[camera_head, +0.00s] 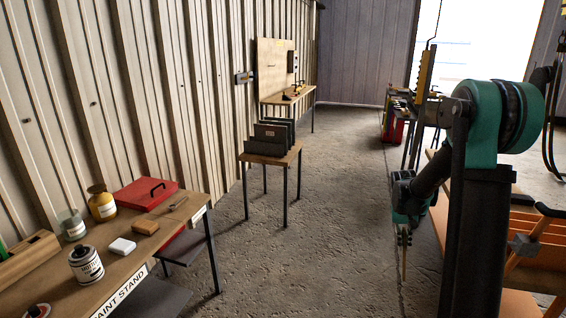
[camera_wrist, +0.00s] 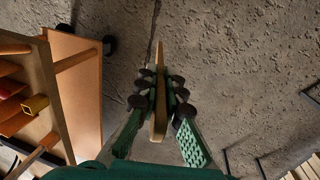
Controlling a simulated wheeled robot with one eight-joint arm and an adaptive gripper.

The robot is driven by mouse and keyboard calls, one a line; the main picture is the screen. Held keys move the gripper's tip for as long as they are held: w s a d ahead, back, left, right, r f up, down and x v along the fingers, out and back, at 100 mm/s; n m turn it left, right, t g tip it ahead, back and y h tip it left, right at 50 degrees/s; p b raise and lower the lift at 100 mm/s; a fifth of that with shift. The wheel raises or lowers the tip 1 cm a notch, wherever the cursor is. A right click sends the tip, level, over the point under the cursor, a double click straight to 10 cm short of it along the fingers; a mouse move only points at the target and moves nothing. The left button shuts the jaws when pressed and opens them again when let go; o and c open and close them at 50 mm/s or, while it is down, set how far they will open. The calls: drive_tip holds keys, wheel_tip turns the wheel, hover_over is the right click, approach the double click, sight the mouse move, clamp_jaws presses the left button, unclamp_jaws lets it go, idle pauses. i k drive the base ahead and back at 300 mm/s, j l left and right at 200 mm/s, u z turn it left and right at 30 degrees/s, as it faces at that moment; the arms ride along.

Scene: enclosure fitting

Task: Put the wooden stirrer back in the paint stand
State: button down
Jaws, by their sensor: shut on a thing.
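The wooden stirrer (camera_head: 404,264) is a thin, pale stick hanging point-down from my gripper (camera_head: 403,238) in the head view. In the wrist view the stirrer (camera_wrist: 160,97) stands lengthwise between the green fingers of my gripper (camera_wrist: 163,90), which are shut on it. The stirrer is over open concrete floor, apart from any table. The paint stand (camera_head: 125,268) is a wood-topped table at the lower left, with a "PAINT STAND" label on its front edge. My gripper is far to its right.
A small table (camera_head: 270,155) stands behind. An orange-sided cart (camera_wrist: 75,90) is close left in the wrist view.

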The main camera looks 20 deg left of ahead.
sight(41, 257)
drive_tip(key=i+l+u, duration=0.1)
drive_tip(key=i+u, duration=0.2)
drive_tip(key=i, duration=0.25)
drive_tip(key=i+l+u, duration=0.25)
drive_tip(key=i, duration=0.3)
drive_tip(key=u, duration=1.8)
